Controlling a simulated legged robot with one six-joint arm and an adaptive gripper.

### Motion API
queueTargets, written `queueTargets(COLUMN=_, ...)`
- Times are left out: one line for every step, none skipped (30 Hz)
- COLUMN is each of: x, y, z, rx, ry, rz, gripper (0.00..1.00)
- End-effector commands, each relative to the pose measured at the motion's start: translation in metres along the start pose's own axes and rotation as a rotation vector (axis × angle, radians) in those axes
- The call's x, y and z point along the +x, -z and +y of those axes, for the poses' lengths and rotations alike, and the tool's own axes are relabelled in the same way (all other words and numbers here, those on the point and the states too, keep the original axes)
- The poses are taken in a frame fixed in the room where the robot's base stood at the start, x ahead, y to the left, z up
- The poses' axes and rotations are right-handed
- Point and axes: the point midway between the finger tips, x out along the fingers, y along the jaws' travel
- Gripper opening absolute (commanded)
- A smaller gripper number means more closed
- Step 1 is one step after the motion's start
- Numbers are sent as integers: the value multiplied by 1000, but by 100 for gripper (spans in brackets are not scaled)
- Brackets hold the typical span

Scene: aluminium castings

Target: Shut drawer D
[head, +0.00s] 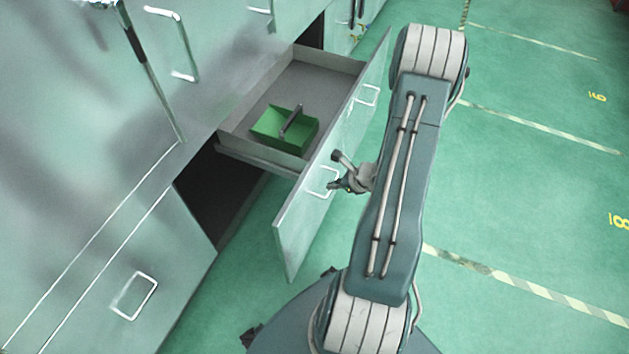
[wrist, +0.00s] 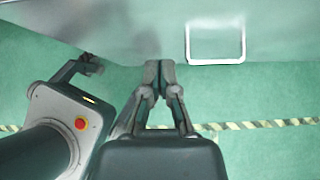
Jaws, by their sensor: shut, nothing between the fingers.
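One drawer stands pulled far out of the cabinet; I see no letter on it. Its tall pale green front (head: 300,222) carries two white handles, one near the middle (head: 322,181) and one farther back (head: 367,95). My gripper (head: 335,171) is at the outer side of this front, close to the nearer handle. In the wrist view, my gripper (wrist: 160,67) is shut and empty, with its fingertips by the edge of the pale front (wrist: 110,30). A white handle (wrist: 215,62) is to their right. I cannot tell whether the fingertips touch the front.
A green open box (head: 284,133) with a grey bar lies in the drawer. A dark gap (head: 222,190) opens in the cabinet beneath. Closed cabinet fronts (head: 90,190) stand to the left. The green floor (head: 530,190) with striped lines is clear on the right.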

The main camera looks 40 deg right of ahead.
Motion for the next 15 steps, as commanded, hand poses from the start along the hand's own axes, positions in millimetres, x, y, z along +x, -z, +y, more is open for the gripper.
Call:
queueTargets(x=11, y=0, z=1, rx=-1, ry=-5, rz=0, gripper=0)
queueTargets(x=17, y=0, z=1, rx=-1, ry=-5, rz=0, gripper=0)
queueTargets(x=24, y=0, z=1, rx=-1, ry=-5, rz=0, gripper=0)
queueTargets(x=30, y=0, z=1, rx=0, ry=-4, rz=1, gripper=0)
queueTargets(x=33, y=-5, z=1, rx=-4, ry=-4, rz=0, gripper=0)
queueTargets(x=37, y=-10, z=1, rx=-4, ry=-3, rz=0, gripper=0)
queueTargets(x=40, y=-14, z=1, rx=-5, ry=-3, rz=0, gripper=0)
queueTargets(x=43, y=-16, z=1, rx=-5, ry=-3, rz=0, gripper=0)
queueTargets(x=46, y=-20, z=1, rx=-4, ry=-2, rz=0, gripper=0)
queueTargets(x=48, y=-22, z=1, rx=-4, ry=-2, rz=0, gripper=0)
queueTargets(x=50, y=-24, z=0, rx=-4, ry=-2, rz=0, gripper=0)
queueTargets(x=52, y=-26, z=0, rx=-3, ry=-1, rz=0, gripper=0)
queueTargets(x=53, y=-27, z=0, rx=-3, ry=-1, rz=0, gripper=0)
queueTargets(x=54, y=-28, z=0, rx=-3, ry=-1, rz=0, gripper=0)
queueTargets(x=54, y=-29, z=0, rx=-2, ry=-1, rz=0, gripper=0)
